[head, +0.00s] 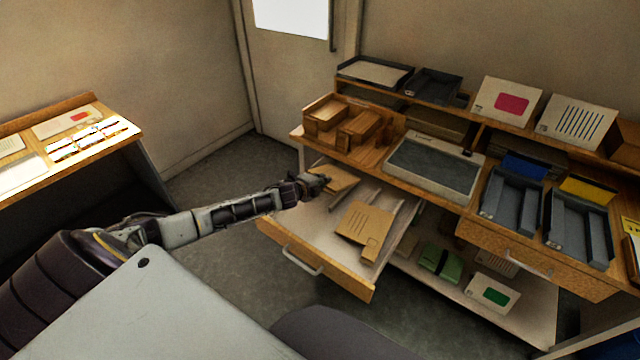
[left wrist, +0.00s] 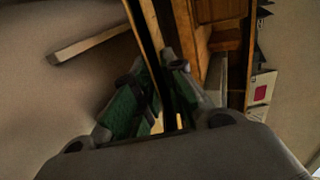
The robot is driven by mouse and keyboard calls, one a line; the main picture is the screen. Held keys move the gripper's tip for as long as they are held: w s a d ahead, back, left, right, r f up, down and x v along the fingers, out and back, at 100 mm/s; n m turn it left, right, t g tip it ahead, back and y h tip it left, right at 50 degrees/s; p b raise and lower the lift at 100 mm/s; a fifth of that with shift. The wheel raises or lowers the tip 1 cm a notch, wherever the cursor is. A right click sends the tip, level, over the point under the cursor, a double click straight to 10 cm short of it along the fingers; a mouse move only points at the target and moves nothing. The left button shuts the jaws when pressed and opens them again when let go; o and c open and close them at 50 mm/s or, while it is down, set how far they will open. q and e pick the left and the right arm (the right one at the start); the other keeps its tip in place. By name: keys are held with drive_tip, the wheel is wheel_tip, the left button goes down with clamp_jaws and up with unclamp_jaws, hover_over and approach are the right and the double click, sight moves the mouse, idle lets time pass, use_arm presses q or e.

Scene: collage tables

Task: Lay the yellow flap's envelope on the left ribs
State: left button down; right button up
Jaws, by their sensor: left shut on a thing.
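My left gripper (head: 316,182) reaches over the open drawer (head: 290,218) and is shut on a brown envelope (head: 340,181). In the left wrist view the green-padded fingers (left wrist: 160,95) close on its thin edge (left wrist: 151,35). A second brown envelope (head: 364,223) lies in the drawer beside a pale raised strip (head: 398,214); the strip's link to the left ribs is unclear. A yellow flap (head: 588,190) stands at the back of the right grey tray (head: 580,238). A blue flap (head: 525,166) stands at the left grey tray (head: 512,200). My right gripper is not in view.
Wooden blocks (head: 358,128) and a grey-topped board (head: 434,168) sit on the desk behind the drawer. Below are a green bundle (head: 440,262) and a card with a green patch (head: 494,293). A side table (head: 140,133) stands at left, with open floor between.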

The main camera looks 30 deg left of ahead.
use_arm(q)
drive_tip(key=shift+w+f, duration=0.15)
drive_tip(key=shift+w, duration=0.15)
drive_tip(key=c, duration=1.6)
unclamp_jaws()
drive_tip(key=shift+o, duration=1.1)
drive_tip(key=shift+s, duration=0.1)
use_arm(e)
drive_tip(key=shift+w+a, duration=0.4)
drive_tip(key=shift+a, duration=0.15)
use_arm(q)
drive_tip(key=d+v, duration=0.1)
drive_tip(key=v, duration=1)
drive_tip(key=shift+s+a+r, duration=0.25)
drive_tip(key=shift+s+a, duration=0.05)
drive_tip(key=shift+a, duration=0.15)
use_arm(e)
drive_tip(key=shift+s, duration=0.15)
